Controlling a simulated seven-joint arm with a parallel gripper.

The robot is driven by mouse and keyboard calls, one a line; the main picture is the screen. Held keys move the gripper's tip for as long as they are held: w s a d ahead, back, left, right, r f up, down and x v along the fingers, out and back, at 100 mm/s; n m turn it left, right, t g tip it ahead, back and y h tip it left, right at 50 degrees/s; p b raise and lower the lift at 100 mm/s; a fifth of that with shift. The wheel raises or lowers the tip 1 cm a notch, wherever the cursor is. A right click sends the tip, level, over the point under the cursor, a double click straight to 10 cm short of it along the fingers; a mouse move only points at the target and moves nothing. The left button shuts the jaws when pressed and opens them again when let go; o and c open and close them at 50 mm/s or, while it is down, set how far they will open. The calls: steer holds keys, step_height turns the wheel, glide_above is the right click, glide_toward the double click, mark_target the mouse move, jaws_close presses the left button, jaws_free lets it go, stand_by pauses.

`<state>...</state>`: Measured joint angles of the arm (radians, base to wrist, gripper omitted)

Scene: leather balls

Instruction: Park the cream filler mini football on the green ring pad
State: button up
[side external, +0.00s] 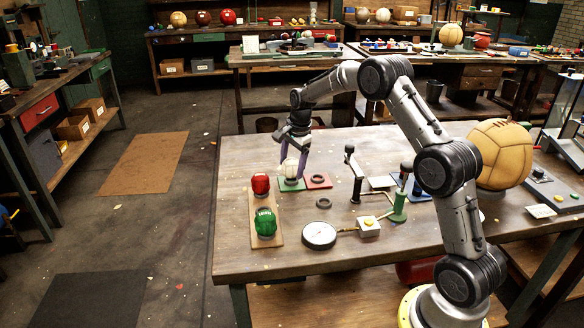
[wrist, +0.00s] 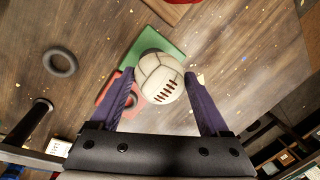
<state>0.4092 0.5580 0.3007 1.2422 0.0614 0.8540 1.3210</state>
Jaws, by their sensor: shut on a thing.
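The cream mini football (side external: 290,168), with dark lacing, is between the purple fingers of my gripper (side external: 292,171). It also shows in the wrist view (wrist: 159,79), with the fingers of my gripper (wrist: 160,77) closed on its two sides. The green pad (side external: 287,186) lies under the ball in the side view. In the wrist view the green pad (wrist: 168,38) shows beyond the ball, which covers its near part.
A red pad with a dark ring (side external: 318,181) lies right beside the green pad. A loose dark ring (side external: 323,203) is nearer. A red ball (side external: 261,184) and a green ball (side external: 265,222) sit on a wooden board.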

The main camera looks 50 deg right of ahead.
steer(key=shift+f, duration=0.5)
steer(key=shift+f, duration=0.1)
steer(key=o, duration=1.5)
steer(key=shift+f, duration=0.1)
